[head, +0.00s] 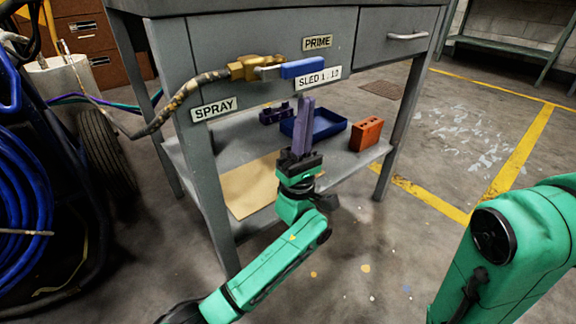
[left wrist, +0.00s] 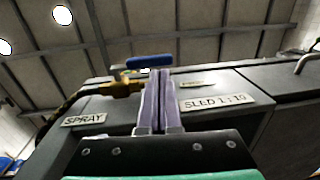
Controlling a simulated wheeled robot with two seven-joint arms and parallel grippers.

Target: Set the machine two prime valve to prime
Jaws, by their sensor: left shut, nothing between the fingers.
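A brass valve (head: 256,68) with a blue lever handle (head: 303,68) is at the grey bench front, on the end of a stained hose. The handle lies roughly level, pointing right, below the PRIME plate (head: 318,42) and above a plate starting SLED (head: 318,77). The SPRAY plate (head: 214,109) is lower left. My left gripper (head: 307,100) is shut and empty, its fingers pointing up just below the SLED plate. In the left wrist view the fingertips (left wrist: 161,72) overlap the blue handle (left wrist: 150,61); I cannot tell whether they touch. My right gripper is out of view.
The bench's lower shelf holds a blue tray (head: 328,124), an orange brick (head: 366,134) and a tan sheet (head: 252,187). A drawer handle (head: 407,36) sticks out at right. A machine with coiled blue hose (head: 22,175) stands at left. Floor in front is open.

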